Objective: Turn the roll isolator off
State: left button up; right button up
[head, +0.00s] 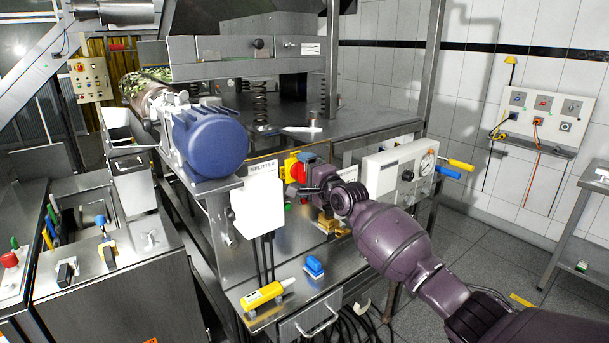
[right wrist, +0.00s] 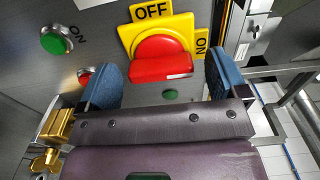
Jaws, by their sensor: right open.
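The isolator (right wrist: 161,50) is a red rotary knob on a yellow plate, with "OFF" above and "ON" at its right in the right wrist view. Its red handle bar lies roughly crosswise, towards my gripper. In the head view the isolator (head: 291,168) is on the steel machine's panel, partly hidden by my right gripper (head: 306,168). My right gripper (right wrist: 160,80) is open, its blue fingertips apart on the left and right of the red handle. I cannot tell whether either finger touches it. My left gripper is not in view.
A green button (right wrist: 57,40) marked "ON" is left of the isolator. Brass fittings (right wrist: 54,130) sit at lower left. A blue motor (head: 209,143) and a white "SPLITTER" sign (head: 258,205) stand left of my gripper. A yellow pendant (head: 262,296) lies on the lower shelf.

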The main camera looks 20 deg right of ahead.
jog(key=shift+w, duration=0.2)
jog(key=c, duration=0.9)
jog(key=shift+c, duration=0.2)
